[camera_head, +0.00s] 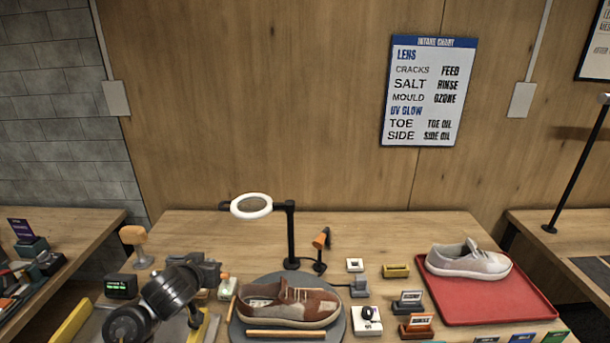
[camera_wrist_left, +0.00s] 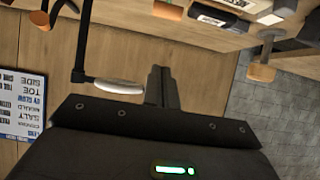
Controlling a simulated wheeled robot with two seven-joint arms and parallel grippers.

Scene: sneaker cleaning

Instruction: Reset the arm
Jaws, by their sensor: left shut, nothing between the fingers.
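My left arm (camera_head: 165,293) comes in from the lower left in the head view, over the left part of the bench. Its gripper (camera_head: 208,268) is up and to the left of the brown sneaker, apart from it. In the left wrist view the two dark fingers (camera_wrist_left: 161,88) lie together, shut and empty. A brown sneaker (camera_head: 300,306) with a pale sole sits on a round grey turntable (camera_head: 240,328). My right gripper is out of view.
A ring lamp (camera_head: 251,206) stands on a black post behind the turntable. A red tray (camera_head: 530,303) holds a pale sneaker (camera_head: 468,263) at right. A wooden stick (camera_head: 286,334) lies in front of the brown sneaker. Small blocks and labelled holders (camera_head: 408,303) crowd the middle.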

